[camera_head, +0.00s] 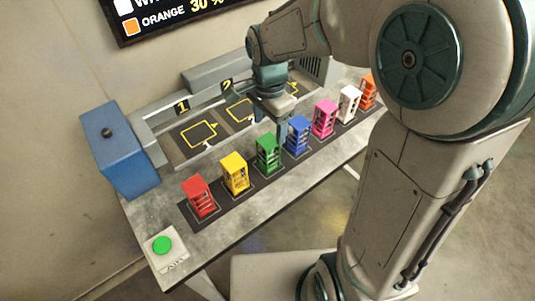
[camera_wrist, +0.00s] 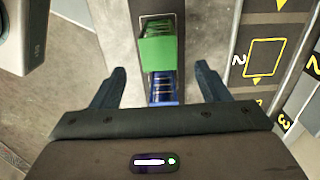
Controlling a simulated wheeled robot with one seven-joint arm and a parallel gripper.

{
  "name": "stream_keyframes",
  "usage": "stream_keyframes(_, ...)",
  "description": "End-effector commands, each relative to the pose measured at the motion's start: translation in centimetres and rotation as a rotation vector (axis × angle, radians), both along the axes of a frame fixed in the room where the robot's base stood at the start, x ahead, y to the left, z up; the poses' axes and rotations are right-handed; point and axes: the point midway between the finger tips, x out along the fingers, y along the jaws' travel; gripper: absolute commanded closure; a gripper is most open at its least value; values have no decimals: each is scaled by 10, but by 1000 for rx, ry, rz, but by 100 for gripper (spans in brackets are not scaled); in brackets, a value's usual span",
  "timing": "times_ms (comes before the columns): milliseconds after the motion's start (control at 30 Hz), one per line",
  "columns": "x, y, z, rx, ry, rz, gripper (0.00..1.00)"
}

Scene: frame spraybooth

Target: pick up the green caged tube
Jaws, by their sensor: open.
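The green caged tube (camera_head: 268,153) stands upright on the dark strip, third from the left in the row, between the yellow and blue ones. In the wrist view the green caged tube (camera_wrist: 158,45) shows beyond the fingertips, roughly centred between their lines. My gripper (camera_wrist: 160,77) is open and empty, its two fingers spread wide. The blue caged tube (camera_wrist: 164,88) lies between the fingers in that view, partly hidden by my gripper's body. In the head view my gripper (camera_head: 283,130) hangs over the row near the blue caged tube (camera_head: 298,136); its fingers are partly hidden.
Red (camera_head: 199,196), yellow (camera_head: 235,174), pink (camera_head: 325,118), white (camera_head: 348,104) and orange (camera_head: 368,91) caged tubes share the row. Numbered bays (camera_head: 198,134) lie behind it. A blue box (camera_head: 118,150) and a green button (camera_head: 162,245) stand at the left. The table's front strip is clear.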

Motion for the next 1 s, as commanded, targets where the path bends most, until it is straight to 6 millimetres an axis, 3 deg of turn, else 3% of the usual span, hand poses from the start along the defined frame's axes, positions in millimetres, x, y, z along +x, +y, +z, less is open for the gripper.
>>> stream_keyframes(100,-1,0,-20,-2,2,1,31)
stream_keyframes(367,-1,0,-39,-1,1,0,31)
stream_keyframes(633,-4,2,-77,-1,3,1,31)
stream_keyframes(1000,-3,2,-86,0,-1,1,34)
